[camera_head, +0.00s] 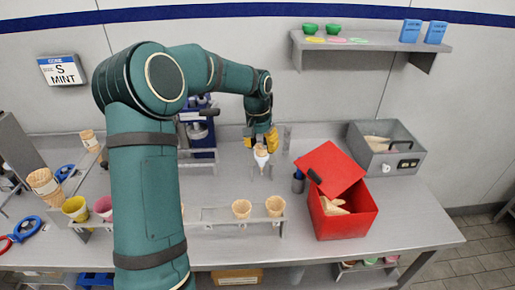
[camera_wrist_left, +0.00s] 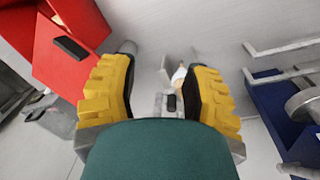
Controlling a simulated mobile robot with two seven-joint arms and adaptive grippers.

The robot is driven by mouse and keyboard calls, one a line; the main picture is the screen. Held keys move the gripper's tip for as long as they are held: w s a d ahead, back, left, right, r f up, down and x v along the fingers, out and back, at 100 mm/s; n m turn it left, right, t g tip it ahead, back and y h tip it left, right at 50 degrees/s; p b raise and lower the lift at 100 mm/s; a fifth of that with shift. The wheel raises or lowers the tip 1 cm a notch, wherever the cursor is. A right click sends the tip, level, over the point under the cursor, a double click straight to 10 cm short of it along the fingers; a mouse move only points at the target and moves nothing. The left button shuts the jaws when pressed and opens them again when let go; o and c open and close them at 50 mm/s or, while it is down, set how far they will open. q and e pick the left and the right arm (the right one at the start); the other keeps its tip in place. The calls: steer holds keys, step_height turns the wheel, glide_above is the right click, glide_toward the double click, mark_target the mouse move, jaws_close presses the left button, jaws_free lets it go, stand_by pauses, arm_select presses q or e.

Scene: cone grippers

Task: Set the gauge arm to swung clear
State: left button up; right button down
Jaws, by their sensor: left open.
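My left gripper (camera_head: 260,143) reaches down over the middle of the counter, its yellow fingers apart. In the left wrist view, the fingers (camera_wrist_left: 155,90) stand either side of a small metal piece with a dark grip (camera_wrist_left: 171,103), which may be the gauge arm; I cannot tell its setting. A white pointed thing with a tan tip (camera_wrist_left: 180,74) sits just beyond it, close to the right finger. In the head view, a white cone-like shape (camera_head: 261,157) shows just below the fingertips. The gripper hides part of this spot. My right gripper is not in view.
A red box (camera_head: 345,225) with a tilted lid (camera_head: 330,168) stands to the right, a grey bin (camera_head: 408,161) behind it. A blue machine (camera_head: 201,138) stands left of the gripper. A small dark cylinder (camera_head: 298,181) stands near the lid.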

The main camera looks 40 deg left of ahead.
arm_select(q)
steer(key=shift+f, duration=0.1)
steer(key=shift+w, duration=0.1)
steer(key=c, duration=0.6)
steer(key=a+r+m+t, duration=0.1)
steer(key=a+m, duration=0.1)
steer(key=w+a+r+m+t+b, duration=0.1)
steer(key=a+m, duration=0.1)
steer(key=w+a+r+m+t+b, duration=0.1)
steer(key=a+r+m, duration=0.1)
steer(key=shift+a+r+t+h, duration=0.1)
steer(key=shift+a+t+h, duration=0.2)
steer(key=shift+h, duration=0.1)
jaws_close()
steer(key=x, duration=1)
steer(key=shift+b, duration=0.35)
